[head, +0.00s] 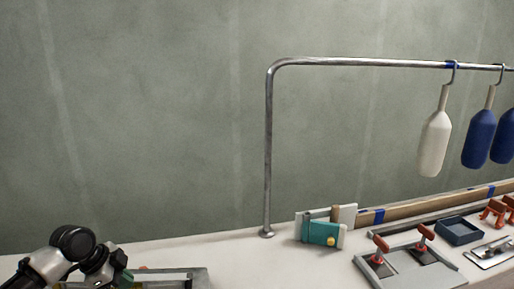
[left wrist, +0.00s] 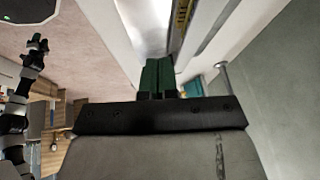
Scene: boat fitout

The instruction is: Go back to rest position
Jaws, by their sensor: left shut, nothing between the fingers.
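My left gripper (left wrist: 158,76) shows in the left wrist view with its green fingers together and nothing between them. In the head view, my left arm comes in at the lower left corner, over the near left end of the bench; its fingers are hard to make out there. No object is held by the left gripper.
A pale bench (head: 225,255) runs along a grey-green wall. A metal rail (head: 269,150) rises from it, with a white fender (head: 435,143) and blue fenders (head: 480,138) hanging. A teal box (head: 320,233), a grey plate with red-handled clamps (head: 408,265) and a blue tray (head: 459,231) lie right.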

